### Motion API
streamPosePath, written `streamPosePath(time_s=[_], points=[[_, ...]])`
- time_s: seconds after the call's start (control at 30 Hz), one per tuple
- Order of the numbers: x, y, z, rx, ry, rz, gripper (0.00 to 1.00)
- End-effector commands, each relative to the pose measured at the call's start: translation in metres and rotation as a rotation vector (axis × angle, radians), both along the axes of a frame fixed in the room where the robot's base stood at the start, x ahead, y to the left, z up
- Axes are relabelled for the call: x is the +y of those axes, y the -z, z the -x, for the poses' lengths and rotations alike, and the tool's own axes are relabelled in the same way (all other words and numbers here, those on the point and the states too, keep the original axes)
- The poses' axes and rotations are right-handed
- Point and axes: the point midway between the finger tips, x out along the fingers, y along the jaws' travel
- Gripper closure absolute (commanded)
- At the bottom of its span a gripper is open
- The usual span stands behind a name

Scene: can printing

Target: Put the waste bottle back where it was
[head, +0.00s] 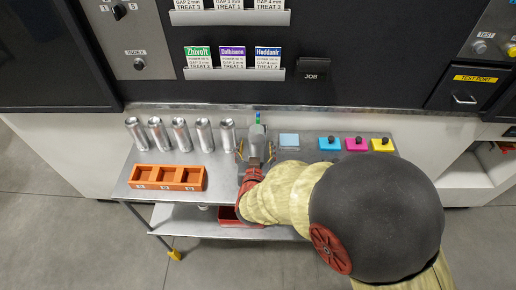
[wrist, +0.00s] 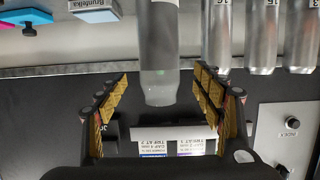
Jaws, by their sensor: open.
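A grey bottle (head: 257,137), which looks like the waste bottle, stands at the back of the metal table, right of the row of cans. It also shows in the wrist view (wrist: 160,52) as a grey, cloudy cylinder. My gripper (head: 255,152) is at the bottle, with one finger on each side of it. In the wrist view my gripper (wrist: 160,76) is open, with visible gaps between its yellow pads and the bottle. The bottle's lower part is hidden by my gripper and wrist in the head view.
Several silver cans (head: 180,134) stand left of the bottle, behind an orange holder (head: 168,178). To the right are a light blue block (head: 289,140) and cyan (head: 329,144), magenta (head: 356,145) and yellow (head: 382,145) pieces. A red bin (head: 240,217) sits on the lower shelf.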

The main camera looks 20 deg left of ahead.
Motion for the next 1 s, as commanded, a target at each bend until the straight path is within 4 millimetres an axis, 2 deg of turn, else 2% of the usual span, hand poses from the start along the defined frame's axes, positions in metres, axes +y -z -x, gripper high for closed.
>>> streamPosePath(time_s=[0.4, 0.67, 1.0], points=[[0.010, 0.015, -0.047, 0.001, 0.000, -0.001, 0.33], [0.011, 0.014, -0.050, 0.001, -0.001, -0.001, 0.33], [0.011, 0.015, -0.050, 0.001, -0.001, -0.001, 0.51]])
